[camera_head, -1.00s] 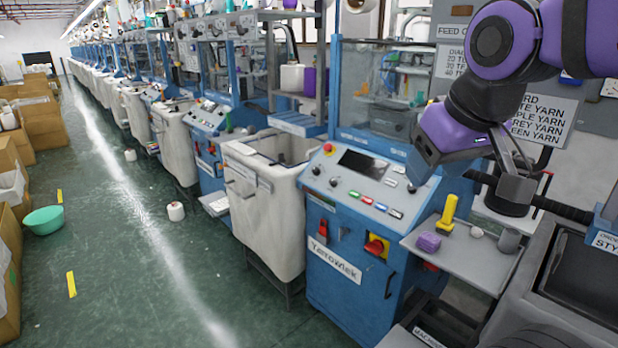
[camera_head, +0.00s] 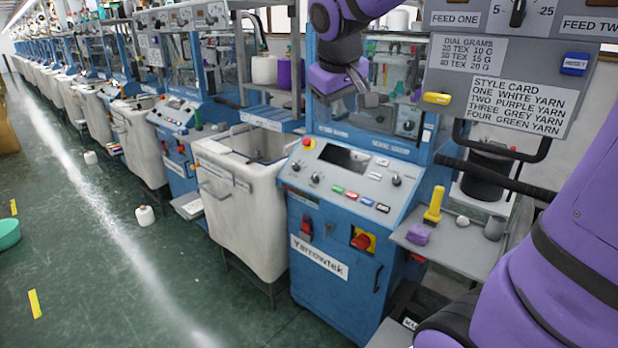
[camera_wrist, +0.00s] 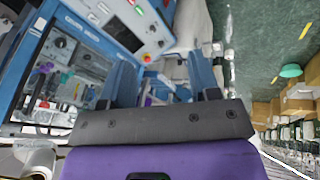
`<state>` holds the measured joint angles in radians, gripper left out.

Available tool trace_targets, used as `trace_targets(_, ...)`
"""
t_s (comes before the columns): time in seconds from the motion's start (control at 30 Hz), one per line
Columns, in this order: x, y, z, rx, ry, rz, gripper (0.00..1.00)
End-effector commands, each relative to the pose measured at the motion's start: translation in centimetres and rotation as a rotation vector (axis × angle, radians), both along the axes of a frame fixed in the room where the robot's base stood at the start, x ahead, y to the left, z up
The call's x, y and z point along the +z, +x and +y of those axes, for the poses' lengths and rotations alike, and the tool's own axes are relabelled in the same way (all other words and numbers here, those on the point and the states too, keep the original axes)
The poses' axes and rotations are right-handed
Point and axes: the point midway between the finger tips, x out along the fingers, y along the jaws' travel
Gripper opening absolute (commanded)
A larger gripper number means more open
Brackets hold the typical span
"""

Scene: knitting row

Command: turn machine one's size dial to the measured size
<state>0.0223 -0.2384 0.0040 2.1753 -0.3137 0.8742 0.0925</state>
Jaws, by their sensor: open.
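The blue Yarnowtek machine (camera_head: 335,240) stands in the middle of the head view. Its sloped control panel (camera_head: 338,188) carries a dark screen, coloured buttons and black knobs, among them a right-hand knob (camera_head: 396,181). A round dial (camera_head: 408,126) sits on a plate above the panel; a dial also shows in the wrist view (camera_wrist: 60,43). I cannot read which is the size dial. My gripper (camera_head: 366,98) is in the air in front of the machine's upper frame, touching no dial. In the wrist view its blue fingers (camera_wrist: 162,78) are apart and empty.
A grey board (camera_head: 500,70) with feed labels, a 5-to-25 dial (camera_head: 518,13) and a style card is at upper right. A side shelf (camera_head: 450,236) holds a yellow-handled tool (camera_head: 434,205), a purple block (camera_head: 418,234) and a grey cup (camera_head: 494,228). A white bin (camera_head: 240,200) stands left.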

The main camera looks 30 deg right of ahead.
Motion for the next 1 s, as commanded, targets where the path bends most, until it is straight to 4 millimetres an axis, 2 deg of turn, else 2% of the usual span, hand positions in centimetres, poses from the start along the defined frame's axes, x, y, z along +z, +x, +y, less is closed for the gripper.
trace_targets(0.03,-0.5,1.8,-0.4,0.0,-0.019,0.014,0.56)
trace_targets(0.27,-2.6,9.5,-2.5,0.014,-0.113,0.057,0.56)
trace_targets(0.57,-7.8,19.2,-5.0,0.046,-0.23,0.109,0.56)
trace_targets(0.77,-12.8,25.1,-6.8,0.073,-0.303,0.144,0.56)
trace_targets(1.0,-20.0,31.3,-8.8,0.114,-0.386,0.182,0.56)
